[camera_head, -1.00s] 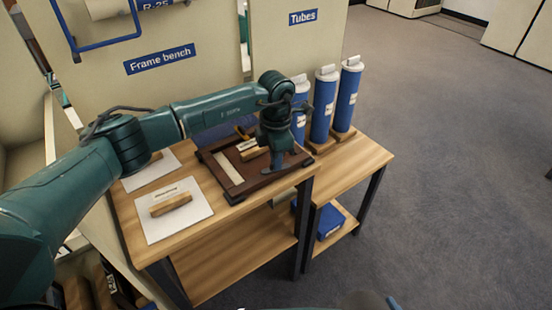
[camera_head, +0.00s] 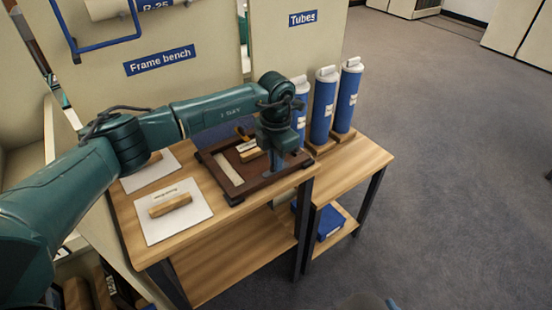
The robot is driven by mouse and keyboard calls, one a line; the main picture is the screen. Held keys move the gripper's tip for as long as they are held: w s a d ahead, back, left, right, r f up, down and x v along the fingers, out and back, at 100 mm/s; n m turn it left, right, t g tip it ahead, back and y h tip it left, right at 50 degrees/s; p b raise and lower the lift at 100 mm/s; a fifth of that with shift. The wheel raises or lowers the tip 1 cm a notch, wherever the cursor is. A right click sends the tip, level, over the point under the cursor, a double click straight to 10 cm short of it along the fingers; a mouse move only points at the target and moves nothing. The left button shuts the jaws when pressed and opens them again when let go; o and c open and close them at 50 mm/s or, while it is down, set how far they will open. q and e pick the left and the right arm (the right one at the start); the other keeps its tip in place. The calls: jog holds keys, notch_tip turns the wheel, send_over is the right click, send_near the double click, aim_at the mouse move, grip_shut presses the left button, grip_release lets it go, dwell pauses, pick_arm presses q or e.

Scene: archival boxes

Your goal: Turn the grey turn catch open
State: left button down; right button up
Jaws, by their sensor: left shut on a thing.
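A dark brown wooden frame (camera_head: 236,191) lies flat on the wooden bench (camera_head: 262,205), with a pale strip and small wooden and yellow pieces inside it. My left arm reaches across from the left, and my left gripper (camera_head: 275,172) points down at the right part of the frame. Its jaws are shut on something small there. The grey turn catch cannot be made out; the gripper hides that spot.
Two white boards with wooden handles lie on the bench's left side, the nearer board (camera_head: 174,222) in plain view. Several blue tubes with white caps (camera_head: 324,105) stand behind on the right. A blue box (camera_head: 329,222) sits on the lower shelf.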

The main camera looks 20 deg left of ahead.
pick_arm(q)
jog(key=c, duration=1.6)
grip_release()
jog(key=shift+o, duration=0.2)
notch_tip(320, 180, up, 13)
jog(key=b, duration=0.1)
jog(key=shift+r, duration=0.15)
